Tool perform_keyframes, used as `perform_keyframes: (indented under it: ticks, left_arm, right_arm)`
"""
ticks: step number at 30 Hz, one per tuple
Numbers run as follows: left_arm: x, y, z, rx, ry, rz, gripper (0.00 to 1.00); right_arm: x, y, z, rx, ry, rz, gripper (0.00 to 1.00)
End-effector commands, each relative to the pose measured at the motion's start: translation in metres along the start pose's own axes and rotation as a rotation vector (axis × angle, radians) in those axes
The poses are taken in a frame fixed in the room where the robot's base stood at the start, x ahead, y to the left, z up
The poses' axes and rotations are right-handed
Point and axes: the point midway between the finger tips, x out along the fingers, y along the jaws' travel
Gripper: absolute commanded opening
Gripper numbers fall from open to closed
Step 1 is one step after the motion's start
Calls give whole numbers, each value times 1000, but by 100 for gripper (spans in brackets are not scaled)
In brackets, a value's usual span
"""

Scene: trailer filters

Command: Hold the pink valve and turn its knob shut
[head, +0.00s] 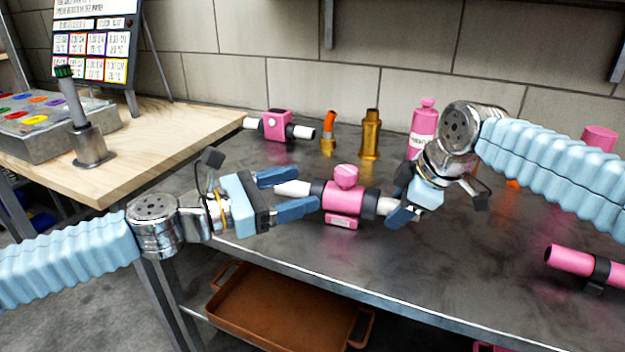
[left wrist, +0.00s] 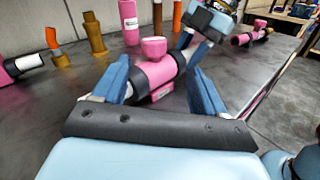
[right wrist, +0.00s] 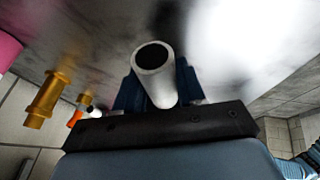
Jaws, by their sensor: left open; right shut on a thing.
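The pink valve (head: 343,204) has black collars, white pipe ends and a pink knob (head: 345,177) on top. It lies level at or just above the grey bench; I cannot tell whether it touches. My right gripper (head: 402,203) is shut on its right white pipe end (right wrist: 155,75), whose open mouth faces the right wrist camera. My left gripper (head: 306,190) is open, its fingers either side of the left white end, apart from the knob. In the left wrist view the valve body (left wrist: 156,78) and knob (left wrist: 154,48) show between and beyond the left fingers.
Another pink valve (head: 277,125), an orange-topped fitting (head: 328,132), a brass fitting (head: 371,135) and a pink bottle (head: 424,120) stand behind. A pink pipe piece (head: 570,260) lies at right. The bench's front edge is near, with an orange tray (head: 285,308) below.

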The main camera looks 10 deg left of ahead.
Motion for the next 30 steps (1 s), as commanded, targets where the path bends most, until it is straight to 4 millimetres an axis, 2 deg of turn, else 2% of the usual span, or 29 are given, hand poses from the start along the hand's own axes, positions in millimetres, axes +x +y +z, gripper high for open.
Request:
perform_keyframes:
  ticks: [5,9,15,16,17,18,20,21,23,26,30]
  left_arm:
    - [30,-16,22,636,1,-142,72]
    - [52,-31,37,1301,-24,-299,72]
    - [68,-43,56,2235,-102,-565,72]
    - [69,-43,60,2371,-114,-616,72]
    - [65,-36,50,2504,-51,-720,72]
    - [60,-26,44,2667,21,-857,72]
    - [48,-8,42,2872,127,-1083,72]
    - [40,4,44,-2807,-191,1170,72]
    - [25,21,52,-2537,-262,1227,72]
    - [-2,46,78,-2141,-358,1307,72]
    - [-42,68,131,-1651,-467,1407,72]
  right_arm:
    - [0,0,0,0,0,0,0]
    - [0,0,0,0,0,0,0]
    - [0,0,0,0,0,0,0]
    - [0,0,0,0,0,0,0]
    - [0,0,0,0,0,0,0]
    - [0,0,0,0,0,0,0]
    - [0,0,0,0,0,0,0]
    - [0,0,0,0,0,0,0]
    - [0,0,0,0,0,0,0]
    - [0,0,0,0,0,0,0]
    - [0,0,0,0,0,0,0]
